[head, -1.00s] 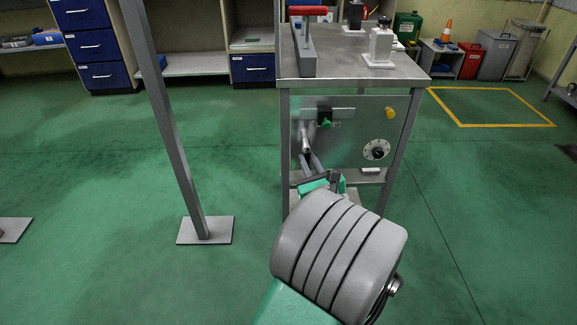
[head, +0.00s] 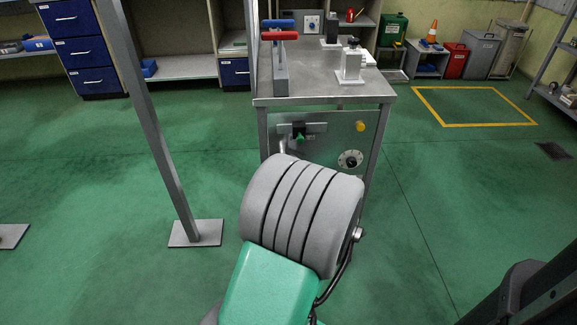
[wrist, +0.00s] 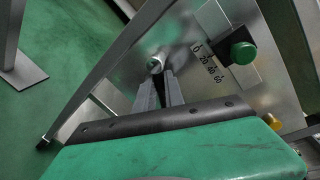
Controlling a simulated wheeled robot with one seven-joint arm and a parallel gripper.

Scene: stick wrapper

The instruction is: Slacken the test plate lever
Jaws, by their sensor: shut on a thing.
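The test plate lever (wrist: 155,64) is a pale metal handle on the grey front panel (head: 325,145) of a metal stand. In the wrist view my gripper (wrist: 158,80) is shut on it, with the two grey fingers close together at its end. The fingers hide part of the lever. In the head view only a bit of the lever (head: 283,147) shows above my arm, and my gripper is hidden behind the arm. A green knob (wrist: 243,53) with a number scale is to the right of the lever in the wrist view.
The panel also carries a yellow button (head: 360,126) and a round dial (head: 350,159). The stand's top (head: 310,93) holds red-handled (head: 279,36) and blue-handled (head: 278,23) tools and grey blocks. A grey post (head: 165,130) stands at left. The green floor around is mostly clear.

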